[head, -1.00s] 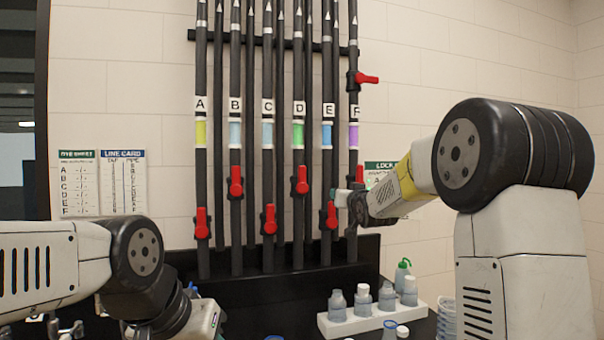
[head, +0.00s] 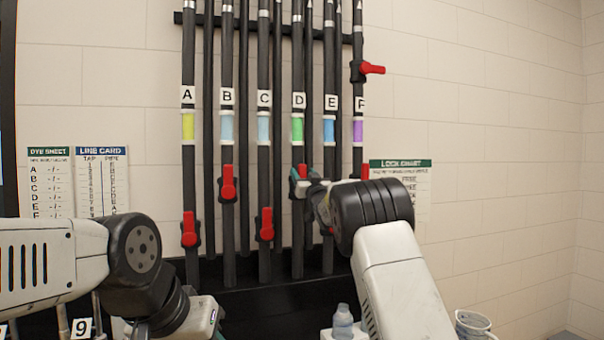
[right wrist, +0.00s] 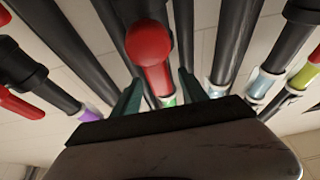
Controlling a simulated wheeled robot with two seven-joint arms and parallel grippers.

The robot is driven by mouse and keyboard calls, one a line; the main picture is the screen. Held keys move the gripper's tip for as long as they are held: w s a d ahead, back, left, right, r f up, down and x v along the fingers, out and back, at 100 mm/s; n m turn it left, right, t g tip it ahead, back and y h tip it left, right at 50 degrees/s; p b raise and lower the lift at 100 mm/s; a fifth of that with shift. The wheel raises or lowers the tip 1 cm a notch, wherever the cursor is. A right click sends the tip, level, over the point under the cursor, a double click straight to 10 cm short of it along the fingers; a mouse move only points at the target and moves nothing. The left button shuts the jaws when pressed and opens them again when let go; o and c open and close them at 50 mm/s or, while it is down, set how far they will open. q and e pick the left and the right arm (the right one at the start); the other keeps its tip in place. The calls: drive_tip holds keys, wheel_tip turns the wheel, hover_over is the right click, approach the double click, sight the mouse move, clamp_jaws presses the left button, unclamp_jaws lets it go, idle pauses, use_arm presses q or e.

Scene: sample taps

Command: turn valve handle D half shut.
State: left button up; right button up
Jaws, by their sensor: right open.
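Valve handle D (head: 302,171) is red and points upright on the dark pipe labelled D, below a green band. My right gripper (head: 304,184) is at this handle, its fingers partly hidden by my own wrist. In the right wrist view, a red handle (right wrist: 150,50) stands between the two greenish fingers of my right gripper (right wrist: 162,92). The fingers are apart; I cannot tell whether either touches the handle. My left forearm and wrist show at the lower left in the head view, but the left fingertips are out of frame.
Red handles A (head: 190,229), B (head: 228,183) and C (head: 266,224) stand upright to the left. A red handle (head: 371,68) sticks out sideways high on pipe F. A bottle (head: 342,322) stands below.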

drive_tip(key=shift+x, duration=0.8)
clamp_jaws()
idle(1.0)
